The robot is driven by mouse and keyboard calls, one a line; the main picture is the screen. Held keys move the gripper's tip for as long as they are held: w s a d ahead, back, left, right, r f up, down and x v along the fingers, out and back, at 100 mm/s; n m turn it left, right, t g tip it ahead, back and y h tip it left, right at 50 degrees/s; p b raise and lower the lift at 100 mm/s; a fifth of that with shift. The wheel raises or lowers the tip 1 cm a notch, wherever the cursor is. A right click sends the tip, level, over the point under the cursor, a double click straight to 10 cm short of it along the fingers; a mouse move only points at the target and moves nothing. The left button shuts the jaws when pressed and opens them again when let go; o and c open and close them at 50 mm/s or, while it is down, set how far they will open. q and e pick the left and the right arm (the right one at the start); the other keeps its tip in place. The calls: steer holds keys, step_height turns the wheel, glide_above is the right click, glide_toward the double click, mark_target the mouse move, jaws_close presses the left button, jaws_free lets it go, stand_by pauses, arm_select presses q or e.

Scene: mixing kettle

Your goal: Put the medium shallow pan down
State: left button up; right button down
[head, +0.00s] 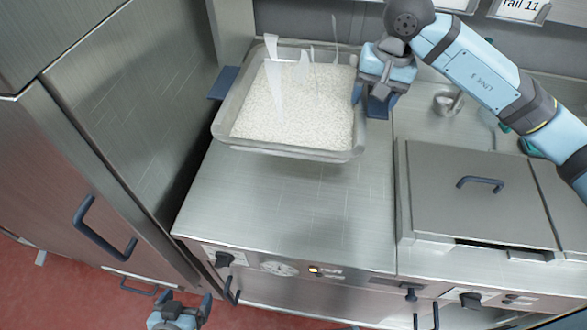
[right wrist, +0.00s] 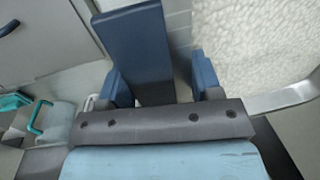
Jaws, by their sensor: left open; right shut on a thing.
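The medium shallow pan (head: 290,150) is a grey metal tray full of white grains (head: 300,105), at the back of the steel worktop in the head view. It has a blue handle (head: 222,82) on its left and another on its right. My right gripper (head: 376,92) is shut on the right blue handle, which shows between the fingers in the right wrist view (right wrist: 140,45). I cannot tell whether the pan's underside touches the worktop. My left gripper (head: 180,308) is open and empty, low in front of the worktop, away from the pan.
The steel worktop (head: 285,205) is bare in front of the pan. A closed grey lid (head: 480,205) with a blue handle is at right. A tall steel cabinet (head: 130,100) stands close on the left. Pale pointed shapes (head: 275,80) rise over the grains.

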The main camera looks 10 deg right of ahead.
steer(key=shift+f, duration=0.1)
steer(key=p, duration=0.2)
glide_toward(351, 170)
steer(key=shift+w+a+f, duration=0.15)
steer(key=shift+a+f, duration=0.1)
step_height(351, 170, down, 5)
steer(key=shift+r, duration=0.1)
steer(key=shift+f, duration=0.3)
steer(key=shift+c, duration=2.2)
jaws_free()
steer(key=shift+f, duration=0.1)
steer(key=shift+o, duration=0.7)
